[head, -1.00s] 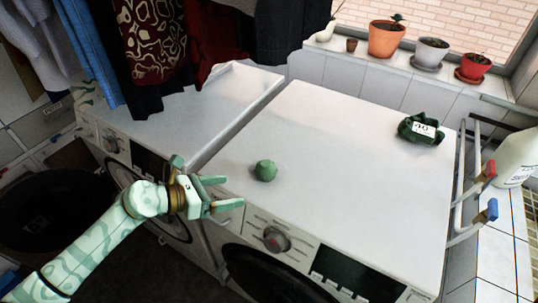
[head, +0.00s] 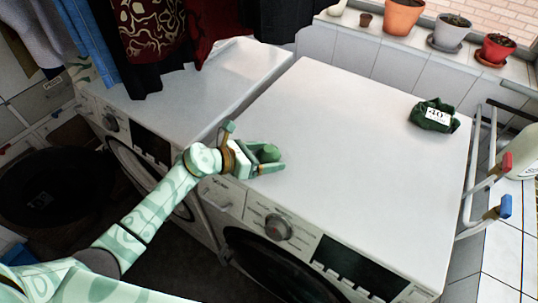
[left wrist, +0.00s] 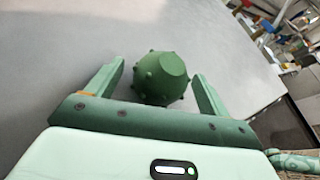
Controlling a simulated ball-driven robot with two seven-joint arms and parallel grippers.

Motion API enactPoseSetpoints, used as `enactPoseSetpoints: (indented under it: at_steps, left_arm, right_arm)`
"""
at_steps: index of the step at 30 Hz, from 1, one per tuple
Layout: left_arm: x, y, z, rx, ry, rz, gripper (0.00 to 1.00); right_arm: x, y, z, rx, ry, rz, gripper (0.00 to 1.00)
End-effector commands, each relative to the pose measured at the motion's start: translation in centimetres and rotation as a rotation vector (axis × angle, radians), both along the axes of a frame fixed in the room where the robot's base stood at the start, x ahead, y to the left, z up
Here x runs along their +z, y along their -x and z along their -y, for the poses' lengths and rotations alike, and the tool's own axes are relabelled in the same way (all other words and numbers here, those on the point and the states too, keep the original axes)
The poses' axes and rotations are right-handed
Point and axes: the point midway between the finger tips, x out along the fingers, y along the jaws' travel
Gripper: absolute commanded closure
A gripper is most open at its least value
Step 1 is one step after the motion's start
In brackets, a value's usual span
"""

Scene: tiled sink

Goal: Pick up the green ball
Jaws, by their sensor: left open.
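The green ball (head: 268,153) rests on the white top of the right-hand washing machine (head: 345,140), close to its front left edge. It is dark green and studded with small knobs in the left wrist view (left wrist: 160,78). My left gripper (head: 264,154) is open, with one finger on each side of the ball. In the left wrist view the ball sits between the open fingers (left wrist: 162,84), with visible gaps on both sides. Part of the ball is hidden behind the gripper in the head view.
A dark green bundle with a white label (head: 434,115) lies at the machine's back right. Clothes (head: 160,35) hang over the left machine. A metal rack (head: 485,180) stands along the right side. Flower pots (head: 450,32) line the sill. The middle of the top is clear.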

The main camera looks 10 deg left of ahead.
Motion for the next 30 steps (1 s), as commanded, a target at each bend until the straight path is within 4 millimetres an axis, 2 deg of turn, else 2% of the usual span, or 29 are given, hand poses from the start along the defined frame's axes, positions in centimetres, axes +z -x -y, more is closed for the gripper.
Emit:
enactPoseSetpoints:
  at_steps: [3, 10, 11, 15, 16, 25, 30]
  left_arm:
    - [-0.5, -0.7, 0.9, 0.0, 0.0, 0.0, 0.2]
    - [-0.5, -0.8, 1.0, -0.001, -0.002, 0.001, 0.2]
    - [-0.5, -0.8, 1.0, -0.001, -0.001, 0.0, 0.25]
    - [-0.5, -0.8, 1.0, -0.001, -0.001, 0.0, 0.64]
    - [-0.5, -0.8, 1.0, -0.001, -0.001, 0.0, 0.69]
    - [-0.4, -0.8, 1.0, 0.0, -0.001, 0.002, 0.69]
    - [0.9, -0.8, 1.0, -0.001, -0.002, 0.005, 0.69]
  right_arm:
    - [-0.2, 0.0, 0.0, 0.0, 0.0, -0.001, 0.64]
    - [-0.2, 0.0, 0.0, 0.0, 0.0, 0.0, 0.64]
    - [-0.2, 0.0, 0.0, 0.0, 0.0, 0.0, 0.64]
    - [-0.2, 0.0, 0.0, 0.0, -0.001, 0.0, 0.64]
    - [-0.2, 0.0, -0.1, 0.0, -0.001, 0.0, 0.64]
    - [-0.1, 0.0, 0.0, -0.001, -0.001, 0.0, 0.64]
    - [0.3, 0.0, 0.0, -0.001, 0.0, 0.001, 0.64]
